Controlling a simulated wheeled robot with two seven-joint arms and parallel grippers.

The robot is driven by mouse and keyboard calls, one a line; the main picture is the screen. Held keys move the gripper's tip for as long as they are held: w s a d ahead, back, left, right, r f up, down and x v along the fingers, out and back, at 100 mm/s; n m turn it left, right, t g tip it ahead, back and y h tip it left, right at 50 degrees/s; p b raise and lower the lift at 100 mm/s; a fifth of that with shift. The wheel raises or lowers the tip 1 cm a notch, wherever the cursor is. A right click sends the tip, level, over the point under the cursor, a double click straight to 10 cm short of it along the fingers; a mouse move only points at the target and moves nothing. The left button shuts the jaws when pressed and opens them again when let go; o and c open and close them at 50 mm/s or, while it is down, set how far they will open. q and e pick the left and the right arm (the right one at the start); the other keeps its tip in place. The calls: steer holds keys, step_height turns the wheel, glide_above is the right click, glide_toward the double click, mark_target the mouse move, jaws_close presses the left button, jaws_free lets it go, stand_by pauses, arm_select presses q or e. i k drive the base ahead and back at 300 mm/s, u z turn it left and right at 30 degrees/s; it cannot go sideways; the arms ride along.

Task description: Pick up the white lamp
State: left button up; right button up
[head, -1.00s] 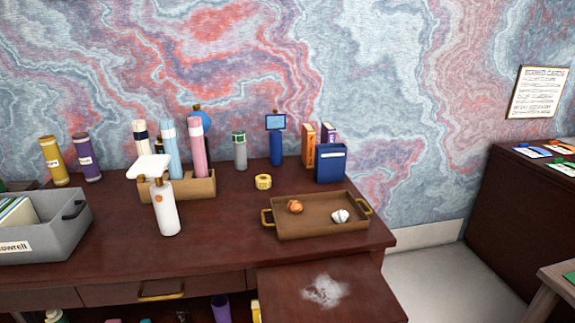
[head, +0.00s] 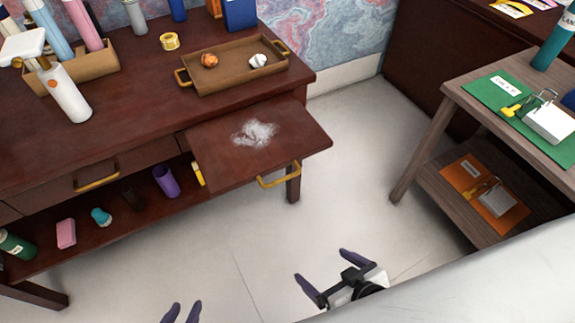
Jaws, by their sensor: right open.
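The white lamp (head: 66,97) stands at the left of the dark desk in the head view. It has a white cylindrical body with an orange button, a brown joint and a flat white head (head: 22,45). My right gripper (head: 322,266) is open and empty, low over the floor at the bottom middle, well apart from the lamp. Only the dark fingertips of my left gripper (head: 182,311) show at the bottom edge. They are apart with nothing seen between them, and they are far below the lamp in the picture.
A wooden holder (head: 95,70) with bottles stands just behind the lamp. A brown tray (head: 230,82) holds two crumpled balls. A pulled-out board (head: 215,160) with white powder juts from the desk. A shelved side table (head: 455,95) stands right. Floor between is clear.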

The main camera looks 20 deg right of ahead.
mark_target(66, 95)
steer(key=u, duration=2.7)
steer(key=i, duration=2.3)
steer(key=z, duration=2.1)
